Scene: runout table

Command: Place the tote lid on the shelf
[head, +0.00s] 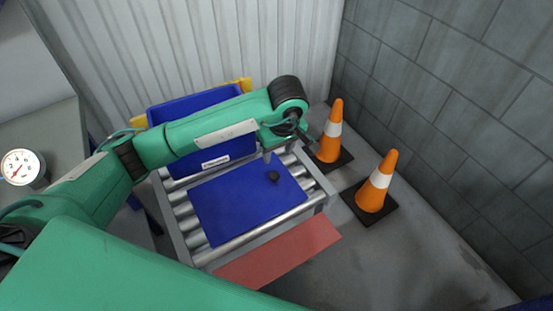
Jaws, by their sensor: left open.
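The tote lid, a flat blue panel (235,204), lies on the roller table (325,187) in the middle of the head view. A small black knob (273,176) stands on it towards its right side. My left gripper (282,151) is open and empty above the lid's far right edge, a little beyond the knob; its fingers are small and partly hidden by the wrist. My right gripper is not in view. I cannot tell for certain which surface is the shelf; a flat red board (280,255) lies along the table's near side.
A blue tote (190,101) with a white label stands behind the lid, partly hidden by my left arm. Yellow parts (244,84) show behind it. Two orange cones (374,184) stand on the right by the block wall. A round gauge (21,167) is at the far left.

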